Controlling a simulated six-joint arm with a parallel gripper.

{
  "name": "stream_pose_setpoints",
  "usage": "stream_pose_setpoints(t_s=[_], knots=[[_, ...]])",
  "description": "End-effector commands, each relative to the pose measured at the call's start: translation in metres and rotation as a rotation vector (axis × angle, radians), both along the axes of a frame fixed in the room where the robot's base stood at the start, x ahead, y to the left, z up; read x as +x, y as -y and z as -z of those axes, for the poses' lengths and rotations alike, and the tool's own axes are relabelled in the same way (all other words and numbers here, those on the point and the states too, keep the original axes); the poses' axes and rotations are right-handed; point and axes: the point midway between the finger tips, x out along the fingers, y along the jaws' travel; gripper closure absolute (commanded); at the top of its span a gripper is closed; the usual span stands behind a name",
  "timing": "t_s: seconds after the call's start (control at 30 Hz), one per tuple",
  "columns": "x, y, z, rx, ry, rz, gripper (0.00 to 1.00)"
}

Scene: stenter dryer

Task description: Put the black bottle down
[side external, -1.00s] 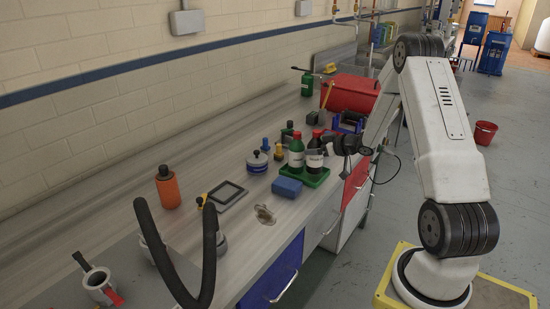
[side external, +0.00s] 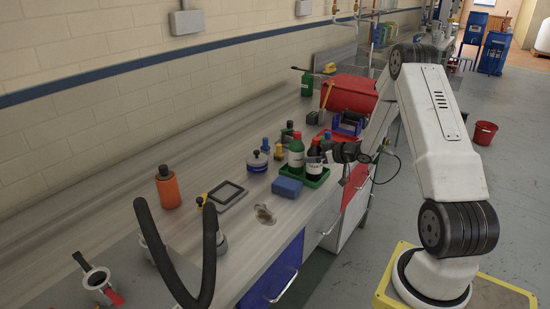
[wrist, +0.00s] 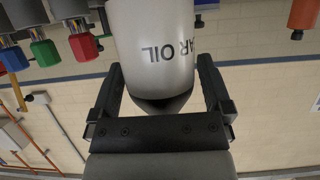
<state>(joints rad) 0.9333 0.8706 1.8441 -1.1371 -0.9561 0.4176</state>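The black bottle (side external: 314,161) with a pale label stands upright at the green tray (side external: 318,182), right beside a green bottle (side external: 296,154). In the wrist view the bottle (wrist: 155,45) shows large and upside down, its pale label reading "AR OIL" with a dark part below. In the side view my gripper (side external: 328,153) reaches in from the right. Whether the bottle's base touches the tray floor cannot be told.
A blue block (side external: 287,187) lies in front of the tray. A blue-and-white pot (side external: 257,162) and small coloured-capped items stand to the left. A red toolbox (side external: 350,94) is behind.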

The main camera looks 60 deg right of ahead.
Motion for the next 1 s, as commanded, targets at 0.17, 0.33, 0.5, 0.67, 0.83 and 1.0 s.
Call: stream_pose_setpoints(t_s=[0.17,0.33,0.5,0.67,0.83,1.0], knots=[[0.0,0.0,-0.004,-0.001,0.001,0.0,0.0],[-0.013,0.001,-0.008,0.0,0.0,0.002,0.0],[-0.033,0.001,-0.017,-0.001,0.001,0.003,0.0],[-0.052,0.001,-0.025,-0.001,0.0,0.003,0.0],[-0.065,0.0,-0.03,0.0,0.001,0.001,0.0],[-0.07,0.0,-0.032,0.0,0.0,0.0,0.0]])
